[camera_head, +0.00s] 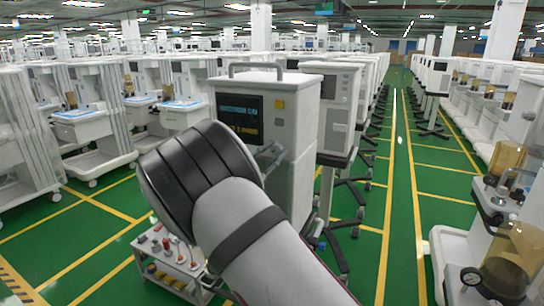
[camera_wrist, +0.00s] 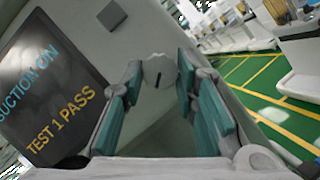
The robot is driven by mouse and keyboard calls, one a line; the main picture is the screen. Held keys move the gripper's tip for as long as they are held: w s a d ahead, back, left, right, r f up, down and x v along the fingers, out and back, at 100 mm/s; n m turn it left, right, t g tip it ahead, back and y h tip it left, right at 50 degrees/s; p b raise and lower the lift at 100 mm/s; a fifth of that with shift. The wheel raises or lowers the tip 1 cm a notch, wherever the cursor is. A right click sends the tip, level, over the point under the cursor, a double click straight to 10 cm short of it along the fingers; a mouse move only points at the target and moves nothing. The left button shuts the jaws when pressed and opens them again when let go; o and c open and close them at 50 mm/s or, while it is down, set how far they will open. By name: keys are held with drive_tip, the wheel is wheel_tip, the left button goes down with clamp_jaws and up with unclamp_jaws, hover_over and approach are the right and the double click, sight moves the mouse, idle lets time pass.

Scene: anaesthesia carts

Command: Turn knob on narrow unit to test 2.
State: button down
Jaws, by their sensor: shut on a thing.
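The narrow unit (camera_head: 300,120) is a pale grey cabinet with a handle on top and a dark screen (camera_head: 239,116) on its front. In the wrist view the screen (camera_wrist: 50,85) reads "SUCTION ON" in blue and "TEST 1 PASS" in yellow. A pale round knob (camera_wrist: 154,66) with a dark pointer mark sits on the panel beside the screen. My gripper (camera_wrist: 159,74) has its teal-padded fingers on either side of the knob, shut on it. In the head view my arm hides the knob and most of the gripper.
A similar unit (camera_head: 340,85) stands close behind on the right. A low trolley (camera_head: 165,262) with small coloured items stands at lower left. White carts (camera_head: 85,120) fill the left side. A green aisle with yellow lines is clear on the right.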

drive_tip(key=shift+m+g, duration=0.4)
drive_tip(key=shift+m, duration=0.3)
drive_tip(key=c, duration=1.2)
unclamp_jaws()
drive_tip(key=shift+c, duration=0.2)
drive_tip(key=v, duration=1.2)
drive_tip(key=shift+a, duration=0.1)
